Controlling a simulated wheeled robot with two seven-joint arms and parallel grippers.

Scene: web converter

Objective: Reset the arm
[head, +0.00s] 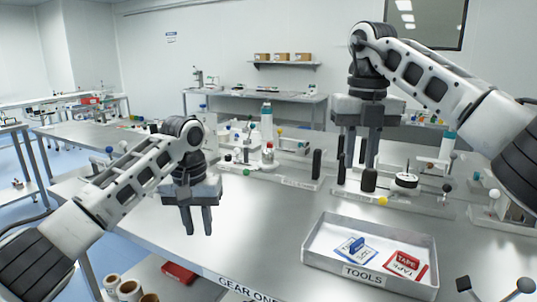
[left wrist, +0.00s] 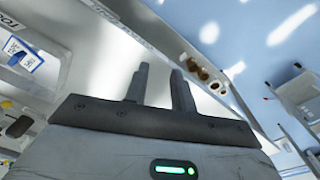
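My left gripper (head: 197,232) hangs at the left in the head view, fingers pointing down over the bare left part of the steel table (head: 240,215). Its two fingers stand apart with nothing between them; they also show in the left wrist view (left wrist: 160,80). My right gripper (head: 362,164) points down at the upper right in the head view, in front of or above a grey fixture (head: 400,203). Two grey fingers seem to stand apart there, with no object seen between them. Dark posts behind make its tips hard to read.
A tray (head: 328,255) labelled TOOLS stands at the front right, holding a blue-handled item (head: 356,246) and a red TAPE packet (head: 405,263). Equipment with rollers and knobs (head: 267,150) lines the table's back. The table's left front is clear. Rolls (head: 128,290) sit below the edge.

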